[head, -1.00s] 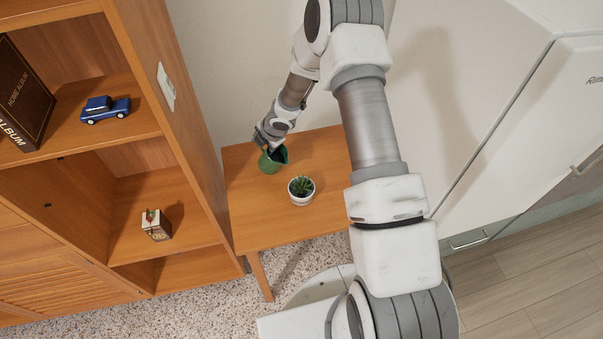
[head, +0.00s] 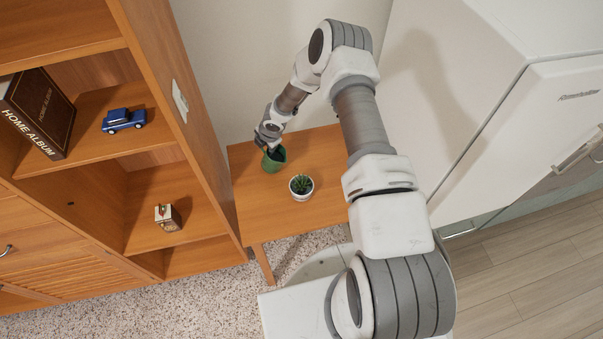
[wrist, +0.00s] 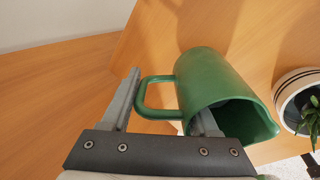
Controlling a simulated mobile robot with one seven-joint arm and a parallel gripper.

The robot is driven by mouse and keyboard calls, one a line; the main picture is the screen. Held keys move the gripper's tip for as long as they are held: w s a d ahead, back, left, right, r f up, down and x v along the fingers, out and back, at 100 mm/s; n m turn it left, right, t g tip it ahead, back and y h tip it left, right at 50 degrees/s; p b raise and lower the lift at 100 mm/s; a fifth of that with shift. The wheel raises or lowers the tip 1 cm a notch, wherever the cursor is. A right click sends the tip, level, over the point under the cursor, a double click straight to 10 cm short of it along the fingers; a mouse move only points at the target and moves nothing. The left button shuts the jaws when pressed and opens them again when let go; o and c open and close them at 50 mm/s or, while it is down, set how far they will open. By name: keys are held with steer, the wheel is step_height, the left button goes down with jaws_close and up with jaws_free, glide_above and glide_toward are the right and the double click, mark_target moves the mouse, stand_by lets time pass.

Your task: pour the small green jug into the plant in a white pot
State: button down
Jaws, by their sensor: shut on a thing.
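The small green jug (head: 274,161) is over the back left part of the wooden side table; it also shows large in the wrist view (wrist: 208,82). My gripper (head: 267,143) reaches it from above and is shut on the jug, with the handle between its fingers in the wrist view (wrist: 165,108). The jug's mouth and spout face down-right in the wrist view. I cannot tell whether its base touches the table. The plant in a white pot (head: 301,187) stands upright on the table, to the right and nearer; its pot edge shows in the wrist view (wrist: 286,88).
The wooden side table (head: 260,225) has free room around the pot. A wooden shelf unit (head: 190,130) stands close on its left, holding a blue toy car (head: 123,120), an album (head: 40,112) and a small box (head: 168,217). A white fridge (head: 490,110) stands at right.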

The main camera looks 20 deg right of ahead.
steer(key=shift+w+a+g+p, duration=0.1)
steer(key=shift+w+g+p, duration=0.15)
steer(key=shift+p, duration=0.9)
steer(key=shift+p, duration=0.4)
steer(key=shift+f, duration=0.35)
steer(key=b, duration=0.1)
steer(key=f+b, duration=0.1)
steer(key=shift+w+g+h+b, duration=0.2)
steer(key=shift+g+h+b, duration=0.15)
steer(key=shift+h+b, duration=0.05)
steer(key=b, duration=0.2)
steer(key=f+g+b, duration=0.1)
steer(key=b, duration=0.2)
steer(key=shift+w+a+g+h+b, duration=0.3)
steer(key=shift+w+h+b, duration=0.05)
steer(key=shift+h, duration=0.05)
steer(key=shift+f+b, duration=0.1)
steer(key=shift+b, duration=0.75)
